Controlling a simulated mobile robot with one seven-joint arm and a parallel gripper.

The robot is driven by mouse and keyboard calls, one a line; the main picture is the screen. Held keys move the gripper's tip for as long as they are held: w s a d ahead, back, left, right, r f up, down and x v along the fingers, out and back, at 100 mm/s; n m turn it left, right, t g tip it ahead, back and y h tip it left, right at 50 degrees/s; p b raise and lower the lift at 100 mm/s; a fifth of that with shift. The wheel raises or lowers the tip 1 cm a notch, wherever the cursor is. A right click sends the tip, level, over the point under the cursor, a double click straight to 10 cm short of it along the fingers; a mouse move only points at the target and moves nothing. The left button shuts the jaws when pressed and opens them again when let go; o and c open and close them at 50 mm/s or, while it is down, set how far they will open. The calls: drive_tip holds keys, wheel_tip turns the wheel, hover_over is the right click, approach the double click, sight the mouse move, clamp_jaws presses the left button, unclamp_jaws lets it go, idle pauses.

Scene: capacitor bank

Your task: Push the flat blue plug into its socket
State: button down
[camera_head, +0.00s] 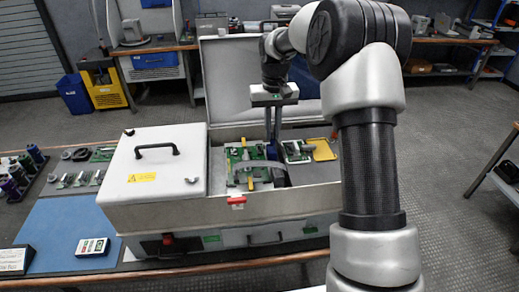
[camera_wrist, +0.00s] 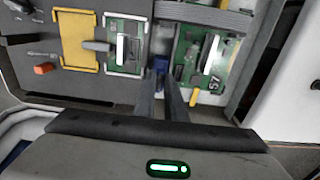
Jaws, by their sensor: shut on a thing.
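My gripper (camera_head: 273,138) reaches down into the open grey case, fingers pointing at the boards. In the wrist view its two fingers (camera_wrist: 161,84) close on a small blue plug (camera_wrist: 160,63), which shows only in part between the tips. The plug is over the gap between two green boards. The right board (camera_wrist: 192,62) carries a long pale connector (camera_wrist: 211,54); the left board (camera_wrist: 124,28) carries another white one (camera_wrist: 122,48). I cannot tell which is the plug's socket, and no contact with one is visible.
A grey ribbon cable (camera_wrist: 205,16) crosses the top of the right board. A yellow frame (camera_wrist: 78,40) lies left of the boards. The case's raised lid (camera_head: 228,80) stands behind, and a closed white box section (camera_head: 155,175) with a handle is at left.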

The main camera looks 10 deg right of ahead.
drive_tip(key=shift+a, duration=0.1)
drive_tip(key=shift+a+p, duration=0.3)
drive_tip(key=shift+a, duration=1.6)
drive_tip(key=shift+f, duration=0.25)
drive_tip(key=shift+f+b, duration=0.5)
drive_tip(key=shift+f, duration=0.15)
drive_tip(key=shift+f+b, duration=0.3)
drive_tip(key=shift+f, duration=0.35)
drive_tip(key=c, duration=1.7)
unclamp_jaws()
drive_tip(key=shift+c, duration=0.2)
